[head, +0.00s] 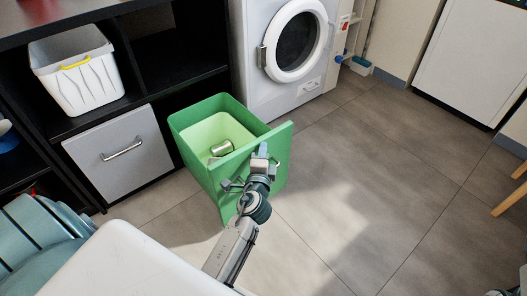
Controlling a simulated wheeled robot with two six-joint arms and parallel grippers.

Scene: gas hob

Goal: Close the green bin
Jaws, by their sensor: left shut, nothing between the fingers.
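The green bin (199,130) is a drawer-like box standing pulled out from the black shelf unit, with its top open. Its green front panel (281,153) faces my arm and has a metal handle (231,185). A metal can (221,148) lies inside the bin. My left gripper (262,151) is shut and empty, at the front panel near its top edge; I cannot tell whether it touches the panel. My arm hides part of the panel. My right gripper does not show.
A grey drawer (119,157) with a handle is shut to the left of the bin. A white basket (78,82) sits on the shelf above. A white washing machine (265,75) stands behind. The tiled floor (365,165) to the right is clear; a wooden stool leg (510,200) is at the right edge.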

